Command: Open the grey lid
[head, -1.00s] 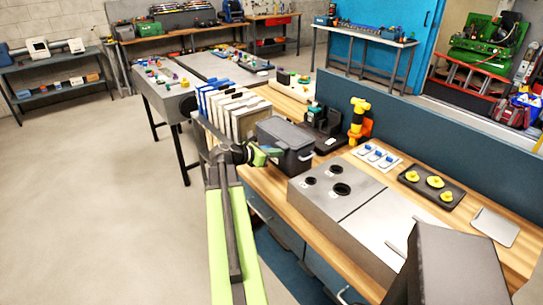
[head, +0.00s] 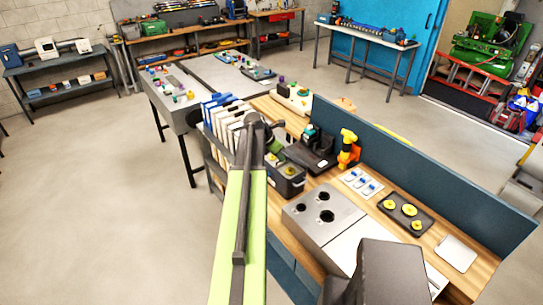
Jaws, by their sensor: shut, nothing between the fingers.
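The dark grey box (head: 291,187) stands at the left end of the wooden bench, right of the upright folders. Its top looks open, with something yellowish inside. A dark flat panel (head: 308,157) behind the box appears to be the grey lid tipped back, though its edges blend with the black device beyond. My gripper (head: 272,158) shows as small green and dark parts at the box's left side, mostly hidden by my arm. It is shut with nothing in it. I cannot tell whether it touches the box.
Upright white and blue folders (head: 222,122) stand close left of the box. A black device (head: 328,143) and a yellow-orange tool (head: 348,149) stand behind it. A steel unit with round holes (head: 318,225) stands to the right. Open floor lies left.

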